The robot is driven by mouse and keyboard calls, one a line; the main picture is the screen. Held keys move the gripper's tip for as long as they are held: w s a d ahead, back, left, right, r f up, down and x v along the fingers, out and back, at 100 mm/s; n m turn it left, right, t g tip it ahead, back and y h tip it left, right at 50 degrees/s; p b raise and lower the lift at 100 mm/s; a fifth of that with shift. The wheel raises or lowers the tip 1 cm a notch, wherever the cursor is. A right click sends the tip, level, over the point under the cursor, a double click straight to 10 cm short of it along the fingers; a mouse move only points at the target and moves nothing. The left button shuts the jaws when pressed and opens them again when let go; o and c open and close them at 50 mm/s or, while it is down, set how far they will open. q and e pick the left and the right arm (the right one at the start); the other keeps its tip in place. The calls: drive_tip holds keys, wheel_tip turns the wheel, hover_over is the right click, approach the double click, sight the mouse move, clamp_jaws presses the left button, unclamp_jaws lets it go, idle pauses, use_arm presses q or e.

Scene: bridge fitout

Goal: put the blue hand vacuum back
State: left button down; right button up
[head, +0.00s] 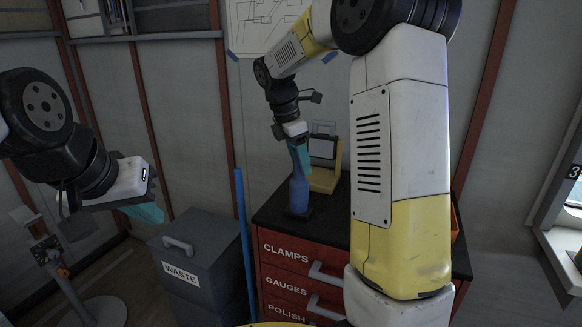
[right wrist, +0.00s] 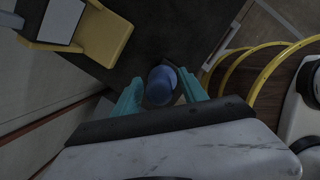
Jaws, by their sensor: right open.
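The blue hand vacuum (head: 298,196) stands upright on a small dark base on the black top of the red drawer cabinet. My right gripper (head: 302,158) points down right at its upper end. In the right wrist view the rounded blue top of the vacuum (right wrist: 161,84) lies between the two teal fingers of the open right gripper (right wrist: 160,92), with a gap on at least the right side. Contact with the left finger is unclear. My left gripper (head: 143,212) hangs at the left, away from the cabinet; its finger opening is hidden from this angle.
A yellow stand with a grey panel (head: 326,180) is behind the vacuum; it also shows in the right wrist view (right wrist: 104,38). A grey waste bin (head: 205,250) and a blue pole (head: 243,235) are left of the red cabinet (head: 283,270). My right arm hides much of the cabinet top.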

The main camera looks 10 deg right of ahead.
sight(291, 182)
drive_tip(key=v, duration=0.9)
drive_tip(key=s+d+r+m+t+y, duration=0.1)
drive_tip(key=s+r+m+y, duration=0.1)
drive_tip(key=s+m, duration=0.4)
drive_tip(key=s+f+m+t+y, duration=0.1)
drive_tip(key=s+f+m+t, duration=0.1)
drive_tip(key=s+m, duration=0.4)
drive_tip(key=s+f+m+t+y, duration=0.2)
drive_tip(key=s+m, duration=0.5)
drive_tip(key=s, duration=0.4)
drive_tip(key=shift+s+a+f+m+t, duration=0.3)
drive_tip(key=shift+s+a+f, duration=0.15)
drive_tip(key=shift+f, duration=0.45)
